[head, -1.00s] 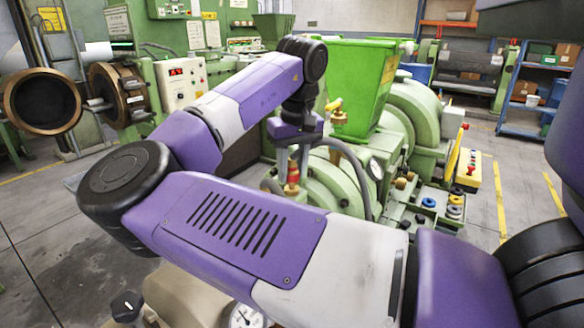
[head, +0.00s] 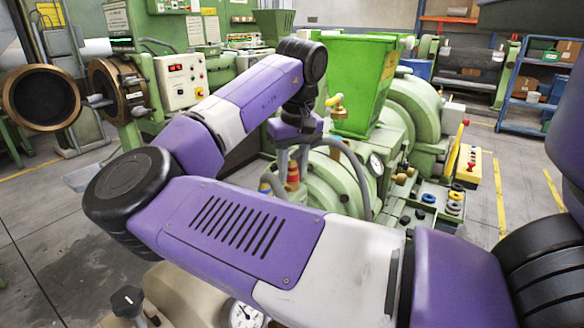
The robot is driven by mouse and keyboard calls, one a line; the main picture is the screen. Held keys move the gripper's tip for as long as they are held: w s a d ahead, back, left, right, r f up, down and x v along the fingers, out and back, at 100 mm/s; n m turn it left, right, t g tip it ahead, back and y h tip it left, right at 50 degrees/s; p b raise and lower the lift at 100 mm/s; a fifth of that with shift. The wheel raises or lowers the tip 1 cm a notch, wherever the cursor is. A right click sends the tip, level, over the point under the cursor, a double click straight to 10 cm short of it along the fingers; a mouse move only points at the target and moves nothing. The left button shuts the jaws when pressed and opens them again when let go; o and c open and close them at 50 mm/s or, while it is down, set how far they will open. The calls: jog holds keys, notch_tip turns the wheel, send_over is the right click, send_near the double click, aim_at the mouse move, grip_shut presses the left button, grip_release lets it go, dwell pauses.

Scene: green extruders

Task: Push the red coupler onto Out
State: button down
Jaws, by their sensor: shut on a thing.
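My gripper (head: 292,172) points down in front of the round green machine housing (head: 325,180). Its fingers are shut on the red coupler (head: 293,171), which stands about upright between them and shows red over a brassy lower part. A small blue and orange fitting (head: 265,188) stands just left of the coupler. A dark grey hose (head: 354,168) arches over to the right of the gripper. I cannot read any "Out" label, and my forearm hides what lies below the coupler, so I cannot tell whether it touches a port.
A green hopper (head: 362,85) rises behind. A tray (head: 430,222) with several coloured rings is at the right. Open floor lies at the left.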

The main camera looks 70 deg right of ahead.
jog(key=shift+r+p, duration=0.1)
jog(key=shift+p, duration=0.25)
dwell(0.3)
jog(key=c, duration=0.9)
grip_release()
jog(key=shift+c, duration=0.2)
jog(key=shift+r+p, duration=0.5)
jog(key=shift+r, duration=3.45)
